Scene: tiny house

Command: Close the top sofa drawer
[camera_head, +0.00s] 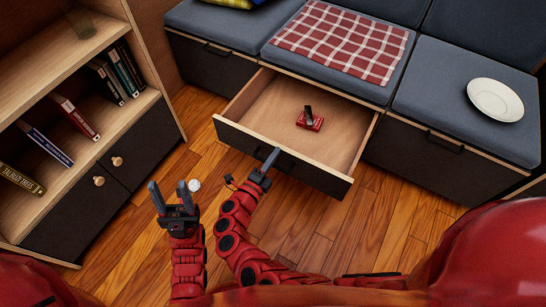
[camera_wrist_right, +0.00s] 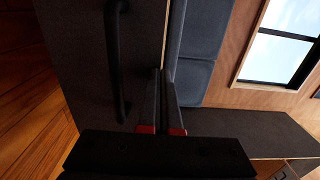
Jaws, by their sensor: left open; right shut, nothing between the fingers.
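The top sofa drawer (camera_head: 228,130) is pulled out under the middle seat, with a dark front and a light wooden inside. Its dark handle shows in the right wrist view (camera_wrist_right: 118,60), left of the fingers. My right gripper (camera_head: 272,157) is shut and empty at the drawer's front, near its top edge. I cannot tell whether it touches. My left gripper (camera_head: 167,194) is open and empty, left of the drawer and above the floor. A small red object with a dark upright part (camera_head: 310,121) lies in the drawer.
A bookshelf (camera_head: 148,100) with books and knobbed doors stands at the left. The sofa (camera_head: 225,27) bears a red checked cloth (camera_head: 340,42) and a white plate (camera_head: 495,100). A small pale round thing (camera_head: 194,185) shows beside my left gripper. Wooden floor (camera_head: 370,220) is clear before the drawer.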

